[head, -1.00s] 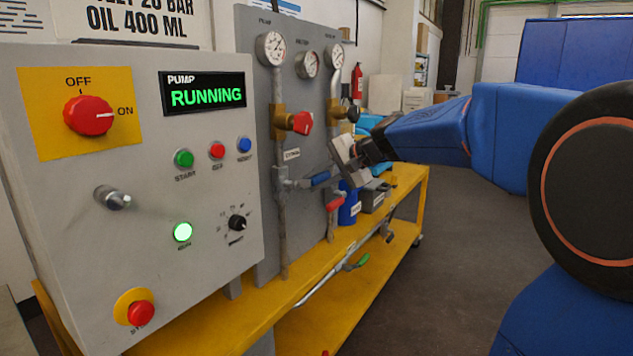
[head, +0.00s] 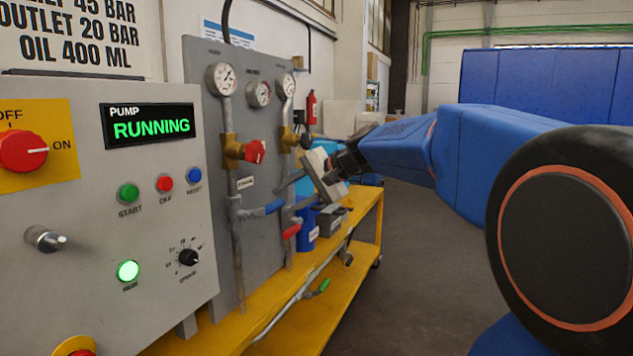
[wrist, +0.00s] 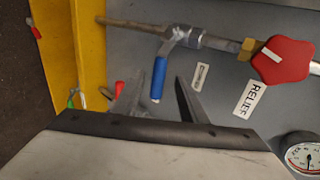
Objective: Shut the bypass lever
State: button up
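A lever with a blue handle (head: 275,206) sits on the left vertical pipe of the grey panel. Its handle points sideways, across the pipe. In the wrist view the blue handle (wrist: 159,82) also lies crosswise to the pipe, seen in the gap between the fingertips. A small label (wrist: 201,76) beside it is too blurred to read. My gripper (head: 283,196) is open at the handle, its fingers apart. No finger clearly touches the handle, and I cannot tell how deep it sits between them.
A red lever (head: 291,231) is close by on the right pipe. A red relief knob (wrist: 283,62) and gauges are above. The control box (head: 150,230) with a lit RUNNING display stands left. A yellow bench (head: 255,325) runs below, with a blue container (head: 306,229) on it.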

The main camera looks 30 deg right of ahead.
jog(key=v, duration=1)
jog(key=shift+s+d+r, duration=0.15)
jog(key=shift+s+d, duration=0.05)
jog(key=s+a+f+n+g+h, duration=0.1)
jog(key=s+a+f+n+h, duration=0.1)
jog(key=s+f, duration=0.6)
jog(key=s+a+f+n+g+h, duration=0.2)
jog(key=s+f+n, duration=0.3)
jog(key=s+f, duration=0.4)
jog(key=s+a+f+n+g+h, duration=0.1)
jog(key=s+a+f+n+h, duration=0.1)
jog(key=s+f, duration=0.6)
notch_tip(320, 180, down, 6)
jog(key=shift+s+a+r+n, duration=0.15)
jog(key=shift+s+a+n, duration=0.1)
jog(key=shift+a+n, duration=0.7)
